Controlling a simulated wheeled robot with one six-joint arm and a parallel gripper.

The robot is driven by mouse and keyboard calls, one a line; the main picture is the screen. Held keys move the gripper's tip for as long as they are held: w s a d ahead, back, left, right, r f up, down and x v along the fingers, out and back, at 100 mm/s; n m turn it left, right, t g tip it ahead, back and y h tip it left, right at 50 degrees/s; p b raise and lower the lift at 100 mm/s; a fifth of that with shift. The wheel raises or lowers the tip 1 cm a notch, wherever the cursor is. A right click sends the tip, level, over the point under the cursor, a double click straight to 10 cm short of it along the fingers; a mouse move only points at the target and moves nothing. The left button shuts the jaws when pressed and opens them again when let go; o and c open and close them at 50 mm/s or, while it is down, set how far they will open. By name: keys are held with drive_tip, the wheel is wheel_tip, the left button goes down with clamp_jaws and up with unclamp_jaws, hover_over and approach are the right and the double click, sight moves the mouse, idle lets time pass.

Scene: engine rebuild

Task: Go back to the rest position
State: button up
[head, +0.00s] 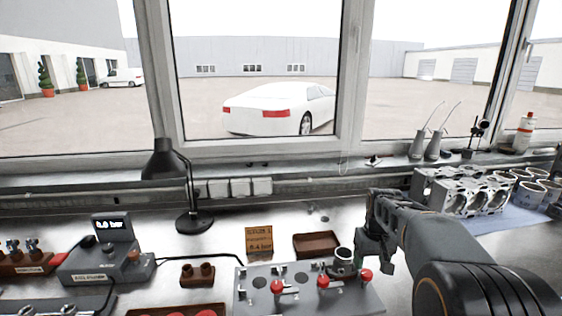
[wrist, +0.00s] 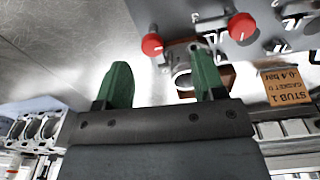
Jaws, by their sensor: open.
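My gripper (head: 374,258) hangs over the right part of the workbench, beside the right end of a grey test plate (head: 312,296) with red knobs. In the wrist view my gripper (wrist: 162,88) shows two green fingers spread apart with nothing held between them. A small metal ring or cylinder (head: 344,255) stands at the plate's back right, just left of the fingers in the head view. In the wrist view this ring (wrist: 182,79) shows partly behind the right finger. I cannot tell from these views how high the fingers are above the bench.
An engine block (head: 462,192) and several cylinders stand at the back right. A brown tray (head: 316,244), an orange sign (head: 259,241) and a black lamp (head: 194,219) are behind the plate. A gauge box (head: 106,266) sits at left. Bare bench (head: 225,240) lies between lamp and sign.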

drive_tip(key=s+a+t, duration=0.1)
drive_tip(key=s+a, duration=0.3)
drive_tip(key=s, duration=0.5)
drive_tip(key=s+a+t, duration=0.2)
drive_tip(key=s+a, duration=0.2)
drive_tip(key=s, duration=0.5)
drive_tip(key=shift+s+a+f, duration=0.2)
drive_tip(key=shift+f, duration=0.15)
